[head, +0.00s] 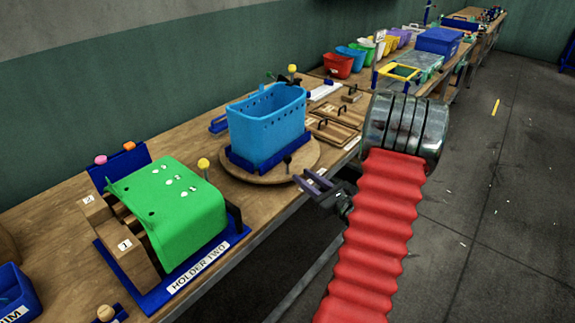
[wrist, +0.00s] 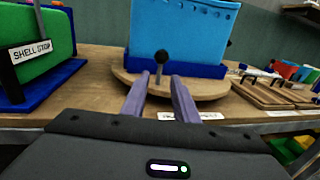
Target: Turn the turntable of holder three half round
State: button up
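The round wooden turntable (head: 262,174) stands on the bench, with a light blue basket (head: 268,122) upright in a dark blue cradle (head: 240,160) on it. A post with a black knob (head: 287,159) rises near the turntable's front rim. My gripper (head: 309,180) is open and empty at the bench's front edge, short of the turntable. In the wrist view, the black knob (wrist: 161,57) and its post stand ahead between the two purple fingers (wrist: 160,80), apparently beyond their tips. A label on the bench edge is partly hidden by a finger and unreadable.
Left of the turntable, a green shell (head: 172,205) sits on a blue base marked HOLDER TWO, with a yellow-knobbed post (head: 204,164). Wooden boards with black handles (head: 330,132) lie to the right. Colored bins (head: 338,66) stand farther back. Open floor lies right of the bench.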

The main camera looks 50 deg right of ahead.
aim_at(287, 165)
jog(key=w, duration=0.6)
jog(key=w+d, duration=0.1)
jog(key=w, duration=0.2)
jog(key=shift+w, duration=0.1)
jog(key=shift+c, duration=0.2)
grip_shut()
